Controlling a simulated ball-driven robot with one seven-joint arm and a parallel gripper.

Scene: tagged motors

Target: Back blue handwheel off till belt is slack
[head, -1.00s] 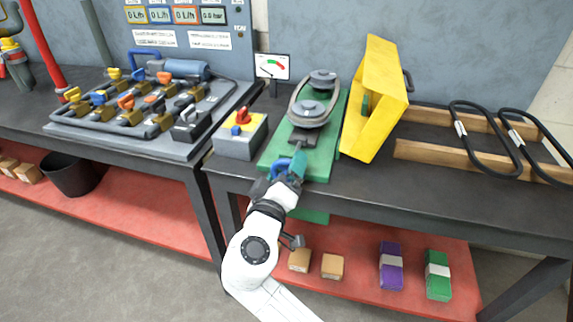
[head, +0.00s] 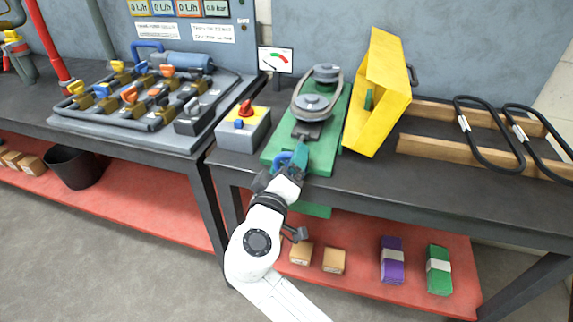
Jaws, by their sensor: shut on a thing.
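The blue handwheel (head: 283,158) is at the front end of the green baseplate (head: 320,162), partly hidden by my gripper. My gripper (head: 291,168) is shut on the handwheel. The black belt (head: 335,89) runs around two grey pulleys, a rear one (head: 326,72) and a front one (head: 312,104). I cannot tell from this view how tight the belt is. A gauge (head: 275,61) with a red and green scale stands behind, left of the pulleys.
The yellow guard (head: 378,95) stands close to the right of the pulleys. A grey switch box (head: 243,129) with a red knob is to the left. Spare belts (head: 490,135) lie on wooden rails at the right. A valve board (head: 150,100) fills the left table.

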